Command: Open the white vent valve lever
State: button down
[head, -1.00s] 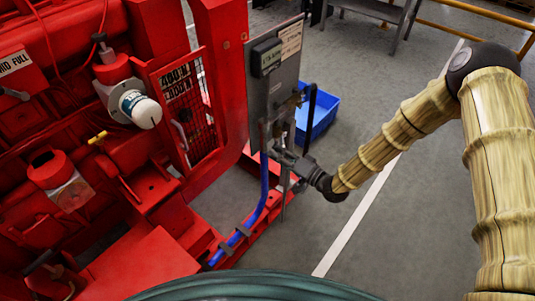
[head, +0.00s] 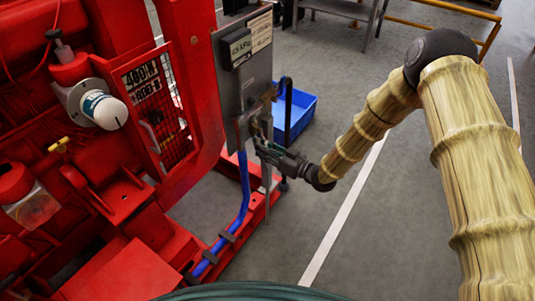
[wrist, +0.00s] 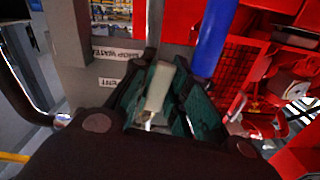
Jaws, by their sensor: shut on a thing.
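The white vent valve lever (wrist: 158,90) shows in the wrist view as a short pale bar between my gripper's dark green finger pads. My gripper (wrist: 163,100) is shut on it. The lever's lower end and its pivot are hidden among the fingers. In the head view my gripper (head: 265,149) is at the lower right edge of the grey panel (head: 257,72), beside the blue hose. The lever is too small and covered to make out there.
A blue hose (head: 243,190) runs down from the panel; it also passes close right of the fingers in the wrist view (wrist: 214,38). A bent dark pipe (head: 288,105) stands right of the panel. The red pumpset (head: 110,185) fills the left. A blue bin (head: 301,108) is behind.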

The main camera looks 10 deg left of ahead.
jog(key=shift+w+d+f+n, duration=0.2)
jog(key=shift+w+n, duration=0.25)
jog(key=shift+n, duration=0.55)
jog(key=shift+w, duration=0.1)
jog(key=c, duration=1.4)
grip_release()
jog(key=shift+r, duration=0.1)
jog(key=shift+o, duration=0.2)
jog(key=shift+d, duration=0.1)
jog(key=v, duration=1.2)
